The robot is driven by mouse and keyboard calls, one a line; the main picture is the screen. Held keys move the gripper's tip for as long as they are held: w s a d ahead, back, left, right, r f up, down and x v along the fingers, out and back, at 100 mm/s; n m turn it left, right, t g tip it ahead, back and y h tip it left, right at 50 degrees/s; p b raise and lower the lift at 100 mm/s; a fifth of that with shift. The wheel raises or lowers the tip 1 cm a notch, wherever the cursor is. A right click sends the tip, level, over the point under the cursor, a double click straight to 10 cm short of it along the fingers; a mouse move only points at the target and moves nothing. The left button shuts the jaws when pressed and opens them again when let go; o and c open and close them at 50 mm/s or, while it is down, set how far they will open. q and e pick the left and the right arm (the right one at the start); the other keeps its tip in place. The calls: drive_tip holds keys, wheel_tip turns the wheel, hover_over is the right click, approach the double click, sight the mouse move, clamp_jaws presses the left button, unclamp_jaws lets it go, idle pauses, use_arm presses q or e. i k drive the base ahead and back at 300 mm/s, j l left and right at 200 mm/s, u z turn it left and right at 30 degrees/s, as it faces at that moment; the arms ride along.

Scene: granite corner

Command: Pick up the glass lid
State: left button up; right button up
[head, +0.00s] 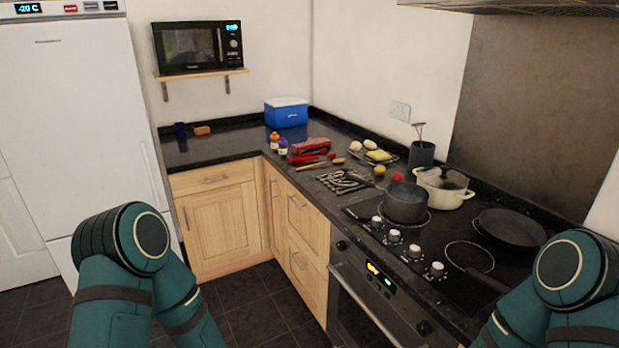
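The glass lid (441,179) sits on a cream two-handled pot (457,194) at the back of the hob. It looks dark and see-through with a small knob on top, and seems slightly tilted. A grey saucepan (405,204) stands in front of it to the left. Only the upper parts of my two arms show at the lower left and lower right. Neither gripper is in view, so I cannot see what they hold.
A dark frying pan (510,228) lies right of the pot. A utensil holder (422,154) stands behind the pot. A striped cloth or rack (343,181), red items and a blue cool box (286,112) are further left. The worktop's left arm has free room.

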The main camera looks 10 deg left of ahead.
sight(337, 177)
drive_tip(key=z, duration=1.4)
drive_tip(key=j+z, duration=0.1)
drive_tip(key=j, duration=0.4)
drive_tip(key=j+z, duration=0.1)
drive_tip(key=j, duration=0.45)
drive_tip(key=j+z, duration=0.15)
drive_tip(key=j, duration=0.35)
drive_tip(key=j+z, duration=0.1)
drive_tip(key=j, duration=0.4)
drive_tip(key=k+j+z, duration=0.1)
drive_tip(key=j, duration=0.4)
drive_tip(key=k+j+z, duration=0.1)
drive_tip(key=j, duration=0.4)
drive_tip(key=k+j+z, duration=0.15)
drive_tip(key=j, duration=0.35)
